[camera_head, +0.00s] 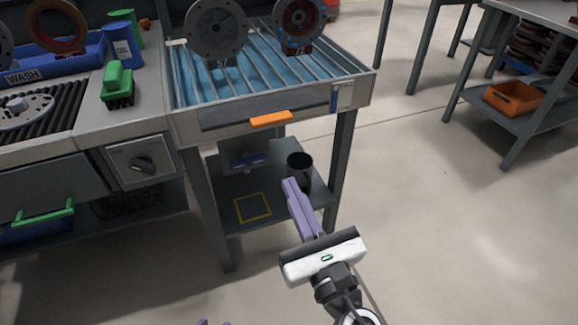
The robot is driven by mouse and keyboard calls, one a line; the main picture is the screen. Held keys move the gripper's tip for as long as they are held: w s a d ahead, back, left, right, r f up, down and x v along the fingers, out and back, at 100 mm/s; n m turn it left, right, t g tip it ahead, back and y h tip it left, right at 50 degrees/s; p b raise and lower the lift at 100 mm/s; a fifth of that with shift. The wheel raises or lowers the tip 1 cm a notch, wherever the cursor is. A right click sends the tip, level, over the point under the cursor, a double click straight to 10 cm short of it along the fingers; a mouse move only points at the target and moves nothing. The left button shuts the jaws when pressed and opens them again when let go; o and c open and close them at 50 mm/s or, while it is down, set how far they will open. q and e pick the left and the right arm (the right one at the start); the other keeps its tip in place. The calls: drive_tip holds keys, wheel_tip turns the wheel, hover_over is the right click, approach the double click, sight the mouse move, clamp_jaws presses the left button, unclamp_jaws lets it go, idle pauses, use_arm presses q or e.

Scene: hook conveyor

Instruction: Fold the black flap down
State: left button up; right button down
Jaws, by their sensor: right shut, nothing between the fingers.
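The black flap (235,116) is a long dark panel along the front edge of the roller table, with an orange grip tab (271,118) at its lower edge. I cannot tell its exact angle against the table front. My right gripper (290,183) has purple fingers that are shut and empty. It is below the flap and orange tab in the picture, apart from both, in front of the table's lower shelf. Of my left gripper (213,323), only small purple tips show at the bottom edge; the rest is out of frame.
A black cup (299,168) stands on the lower shelf (227,216), just behind my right fingertips. A wash bench with a green brush (117,84) is at left.

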approach(267, 112)
drive_tip(key=w+a+f, duration=0.1)
drive_tip(key=w+f, duration=0.3)
drive_tip(key=f, duration=0.1)
use_arm(q)
drive_tip(key=r+p, duration=0.1)
drive_tip(key=p, duration=0.2)
drive_tip(key=shift+a, duration=0.2)
use_arm(e)
drive_tip(key=r, duration=0.4)
drive_tip(key=shift+a, duration=0.3)
use_arm(q)
drive_tip(key=shift+r, duration=0.1)
